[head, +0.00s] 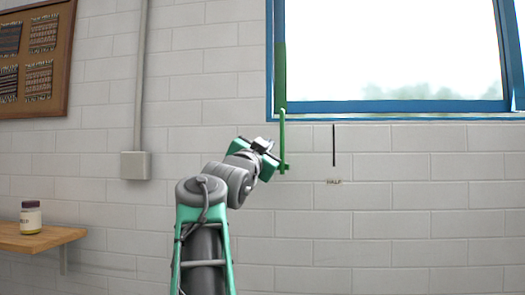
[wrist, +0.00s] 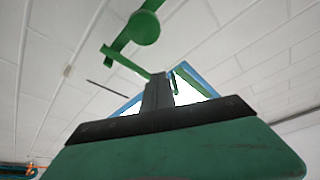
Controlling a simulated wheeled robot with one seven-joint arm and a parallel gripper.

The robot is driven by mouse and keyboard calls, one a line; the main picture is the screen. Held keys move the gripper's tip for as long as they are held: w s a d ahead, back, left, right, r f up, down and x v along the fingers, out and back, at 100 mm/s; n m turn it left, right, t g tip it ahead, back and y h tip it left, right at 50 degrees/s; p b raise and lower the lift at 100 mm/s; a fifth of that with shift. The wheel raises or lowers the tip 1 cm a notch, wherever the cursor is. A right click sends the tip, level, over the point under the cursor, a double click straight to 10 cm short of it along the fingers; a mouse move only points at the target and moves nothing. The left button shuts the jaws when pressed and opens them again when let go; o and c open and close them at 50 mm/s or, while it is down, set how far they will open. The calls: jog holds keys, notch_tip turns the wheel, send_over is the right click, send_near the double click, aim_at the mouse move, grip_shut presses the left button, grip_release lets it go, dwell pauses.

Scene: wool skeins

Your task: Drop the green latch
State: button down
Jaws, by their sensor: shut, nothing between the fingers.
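The green latch (head: 282,135) is a thin upright bar at the lower left corner of the window, with a small foot at its lower end. In the wrist view a green arm with a round knob (wrist: 144,28) and a crossbar (wrist: 125,62) shows above my fingers. My gripper (head: 268,147) is raised just left of the latch's lower part in the head view. In the wrist view its dark fingers (wrist: 158,88) are together with nothing between them. I cannot tell whether they touch the latch.
The blue-framed window (head: 400,107) stands above and to the right. A dark line (head: 333,145) with a label reading "HALF" (head: 334,182) marks the wall to the right. A wooden shelf (head: 40,238) with a jar (head: 31,218) is at lower left. The lower right wall is clear.

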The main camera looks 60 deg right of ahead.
jog(key=r+b+v, duration=0.1)
jog(key=b+v, duration=0.4)
jog(key=v, duration=0.5)
jog(key=shift+w+a, duration=0.1)
jog(key=shift+a, duration=0.05)
